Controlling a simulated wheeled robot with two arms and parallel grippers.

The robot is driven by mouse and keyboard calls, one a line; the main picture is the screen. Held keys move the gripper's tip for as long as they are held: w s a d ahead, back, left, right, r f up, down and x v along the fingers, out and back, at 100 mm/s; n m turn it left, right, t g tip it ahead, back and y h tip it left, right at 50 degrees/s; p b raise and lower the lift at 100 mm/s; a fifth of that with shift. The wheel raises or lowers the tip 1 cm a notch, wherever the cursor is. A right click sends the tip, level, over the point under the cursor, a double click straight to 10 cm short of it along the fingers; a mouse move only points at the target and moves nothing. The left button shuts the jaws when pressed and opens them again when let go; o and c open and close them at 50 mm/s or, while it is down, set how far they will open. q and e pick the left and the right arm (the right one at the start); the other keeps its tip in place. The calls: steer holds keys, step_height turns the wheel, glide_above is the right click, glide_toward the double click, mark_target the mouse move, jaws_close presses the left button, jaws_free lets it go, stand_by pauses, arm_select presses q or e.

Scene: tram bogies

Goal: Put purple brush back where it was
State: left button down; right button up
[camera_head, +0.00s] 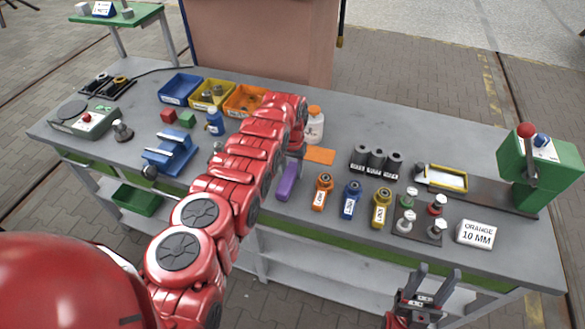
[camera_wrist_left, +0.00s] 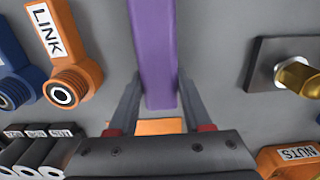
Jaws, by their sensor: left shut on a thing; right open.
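The purple brush (camera_head: 287,183) is at the front middle of the grey bench, just below my left gripper (camera_head: 293,155) in the head view. My left arm hides part of it. In the left wrist view the purple brush (camera_wrist_left: 152,45) runs between the two fingers of my left gripper (camera_wrist_left: 160,95), which is shut on it. I cannot tell whether the brush touches the bench. My right gripper (camera_head: 435,278) is open and empty, in front of the bench edge.
An orange flat piece (camera_head: 320,155) lies behind the brush. A white bottle (camera_head: 315,125) and an orange bin (camera_head: 244,100) are behind. A blue stand (camera_head: 171,153) is left.

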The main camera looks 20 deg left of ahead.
arm_select(q)
steer(key=shift+s+f, duration=0.1)
steer(key=shift+f, duration=0.05)
steer(key=c, duration=0.8)
jaws_free()
steer(key=o, duration=0.5)
steer(key=shift+f, duration=0.1)
